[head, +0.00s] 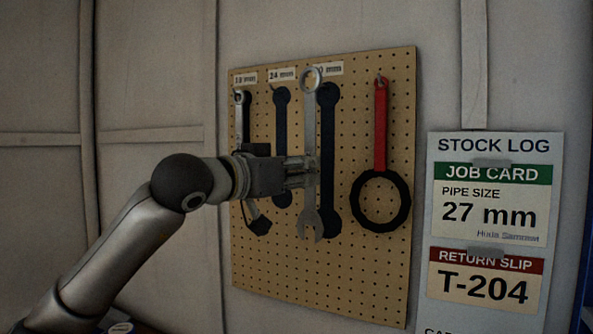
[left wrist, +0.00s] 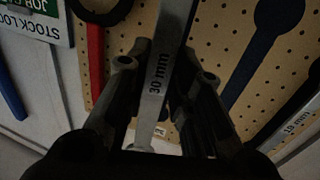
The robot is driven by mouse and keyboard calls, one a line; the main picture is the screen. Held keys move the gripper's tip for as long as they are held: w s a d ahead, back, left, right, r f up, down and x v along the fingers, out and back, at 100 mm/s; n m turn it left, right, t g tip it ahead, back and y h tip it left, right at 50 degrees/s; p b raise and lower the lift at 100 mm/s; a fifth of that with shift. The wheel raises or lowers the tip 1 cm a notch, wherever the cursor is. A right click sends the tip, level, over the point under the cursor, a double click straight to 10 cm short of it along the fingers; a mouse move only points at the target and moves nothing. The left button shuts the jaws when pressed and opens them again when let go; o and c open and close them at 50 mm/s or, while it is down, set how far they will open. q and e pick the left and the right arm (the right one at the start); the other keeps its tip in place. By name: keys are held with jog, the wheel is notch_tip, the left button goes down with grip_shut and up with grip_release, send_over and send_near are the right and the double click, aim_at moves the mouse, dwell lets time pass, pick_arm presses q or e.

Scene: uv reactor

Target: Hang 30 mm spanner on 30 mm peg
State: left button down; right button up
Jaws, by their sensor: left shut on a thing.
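The 30 mm spanner (head: 311,196) is silver and upright, ring end up, open jaw down. My left gripper (head: 301,172) is shut on the middle of its shaft. In the left wrist view the shaft (left wrist: 160,80) reads "30 mm" between the fingers (left wrist: 158,100). In the head view the ring overlaps the 30 mm label (head: 336,69), and the spanner appears just left of the dark 30 mm outline (head: 328,160). The 30 mm peg cannot be made out. I cannot tell the gap between ring and board. My right gripper is out of view.
The pegboard (head: 350,270) carries a 24 mm outline (head: 282,110) with no spanner seen on it. Another spanner (head: 245,115) hangs at the left, partly behind my gripper. A red-handled ring tool (head: 380,125) hangs at the right. A stock log board (head: 496,146) stands further right.

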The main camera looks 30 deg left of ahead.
pick_arm(q)
jog(key=shift+a+x, duration=0.2)
jog(key=shift+x, duration=0.8)
jog(key=shift+w+a+f+p, duration=0.1)
jog(key=shift+w+f+p, duration=0.1)
jog(key=shift+w, duration=0.5)
jog(key=shift+w+a+f+p, duration=0.1)
jog(key=shift+w+p, duration=0.1)
jog(key=shift+w, duration=0.55)
jog(key=shift+w+f+p, duration=0.1)
jog(key=shift+w+p, duration=0.1)
jog(key=shift+w, duration=0.5)
jog(key=shift+w+f, duration=0.1)
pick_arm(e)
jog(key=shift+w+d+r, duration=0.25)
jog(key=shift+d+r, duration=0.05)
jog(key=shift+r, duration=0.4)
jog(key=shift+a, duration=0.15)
pick_arm(q)
jog(key=c, duration=1.2)
grip_release()
